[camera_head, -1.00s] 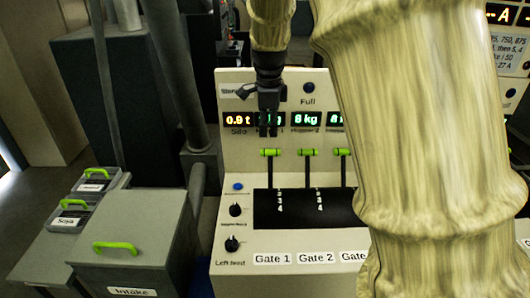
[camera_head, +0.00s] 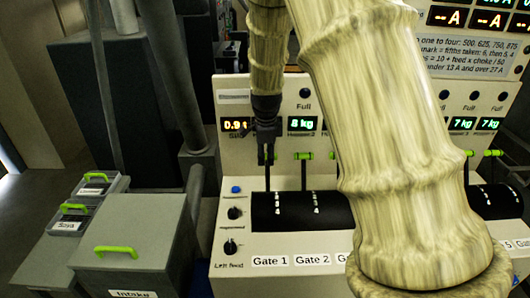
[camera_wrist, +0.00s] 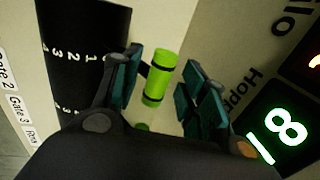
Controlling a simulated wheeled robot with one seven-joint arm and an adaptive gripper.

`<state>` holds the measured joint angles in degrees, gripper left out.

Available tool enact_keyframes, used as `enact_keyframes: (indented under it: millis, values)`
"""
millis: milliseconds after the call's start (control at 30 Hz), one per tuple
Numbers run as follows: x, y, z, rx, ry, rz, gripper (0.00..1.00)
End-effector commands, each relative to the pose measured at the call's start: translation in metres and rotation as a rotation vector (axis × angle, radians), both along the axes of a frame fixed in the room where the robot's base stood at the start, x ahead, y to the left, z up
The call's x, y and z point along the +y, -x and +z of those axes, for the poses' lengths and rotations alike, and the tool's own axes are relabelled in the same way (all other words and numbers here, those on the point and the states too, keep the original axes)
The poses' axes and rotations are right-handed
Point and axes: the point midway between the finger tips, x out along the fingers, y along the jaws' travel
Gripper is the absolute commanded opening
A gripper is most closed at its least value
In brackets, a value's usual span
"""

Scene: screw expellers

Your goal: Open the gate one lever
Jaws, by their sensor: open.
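The Gate 1 lever (camera_head: 267,179) stands upright at the top of its black slotted cover, above the label "Gate 1". In the head view its green handle is hidden behind my gripper (camera_head: 266,152). In the wrist view a green handle with black bands (camera_wrist: 158,78) lies between my two teal-padded fingers (camera_wrist: 162,88). My gripper is open, with a finger on each side of the handle. Whether either pad touches it, I cannot tell.
The Gate 2 lever (camera_head: 304,157) stands close to the right. Displays (camera_head: 301,124) are on the panel behind. Two knobs (camera_head: 231,246) and a blue button sit at left. A grey Intake box (camera_head: 130,225) stands at the lower left. My arm hides the panel's middle.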

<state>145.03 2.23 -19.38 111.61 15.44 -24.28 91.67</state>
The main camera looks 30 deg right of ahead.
Motion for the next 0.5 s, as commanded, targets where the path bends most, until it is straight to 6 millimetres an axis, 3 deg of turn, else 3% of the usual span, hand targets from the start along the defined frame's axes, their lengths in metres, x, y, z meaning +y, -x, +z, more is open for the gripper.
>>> enact_keyframes:
  millis: [267,500]
  values:
    - [0.0003,-0.0005,-0.0008,0.0,0.0,0.001,0.43]
    - [0.0,-0.0009,-0.0004,-0.002,0.001,0.001,0.01]
